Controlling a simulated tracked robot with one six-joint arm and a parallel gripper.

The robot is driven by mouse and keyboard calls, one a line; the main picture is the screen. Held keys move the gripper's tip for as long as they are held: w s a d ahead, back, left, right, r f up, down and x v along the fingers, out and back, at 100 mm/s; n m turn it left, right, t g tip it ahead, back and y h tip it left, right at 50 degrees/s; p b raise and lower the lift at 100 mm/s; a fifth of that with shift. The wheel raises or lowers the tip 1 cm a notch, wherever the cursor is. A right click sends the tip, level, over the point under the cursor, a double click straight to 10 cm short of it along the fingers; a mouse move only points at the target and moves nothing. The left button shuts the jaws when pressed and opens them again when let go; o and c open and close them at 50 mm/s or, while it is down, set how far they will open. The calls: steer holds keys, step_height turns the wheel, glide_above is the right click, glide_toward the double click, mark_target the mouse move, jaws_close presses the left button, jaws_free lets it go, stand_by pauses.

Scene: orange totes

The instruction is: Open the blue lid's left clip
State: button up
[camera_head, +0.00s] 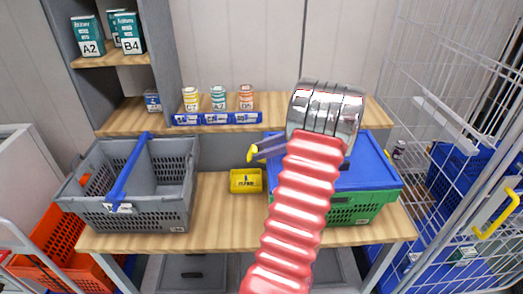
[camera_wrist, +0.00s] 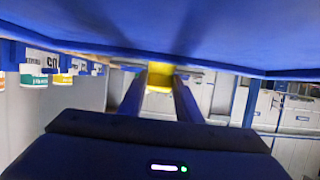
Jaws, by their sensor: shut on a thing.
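The blue lid (camera_head: 365,163) lies on the green crate (camera_head: 352,207) on the right half of the bench. My arm covers the lid's left part. The yellow left clip (camera_head: 251,154) shows at the lid's left side. My gripper (camera_head: 262,151) reaches left from behind my arm to this clip. In the wrist view, the blue lid (camera_wrist: 160,30) fills the top. The yellow clip (camera_wrist: 160,79) sits between the two fingers of my gripper (camera_wrist: 160,88), which is shut on it. Whether the clip is undone cannot be told.
A grey crate (camera_head: 180,190) with a blue bar (camera_head: 130,172) stands at the left of the bench. A small yellow bin (camera_head: 246,181) sits mid-bench, close below the clip. Several small tubs (camera_head: 218,98) stand on the shelf behind. A wire cage trolley (camera_head: 455,120) is at the right.

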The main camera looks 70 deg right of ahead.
steer(key=shift+f, duration=0.2)
steer(key=o, duration=1)
steer(key=shift+r, duration=0.15)
steer(key=shift+o, duration=0.2)
steer(key=v, duration=1.3)
steer(key=shift+s+d+r, duration=0.1)
steer(key=shift+s+d, duration=0.05)
steer(key=shift+s, duration=0.15)
steer(key=shift+c, duration=0.4)
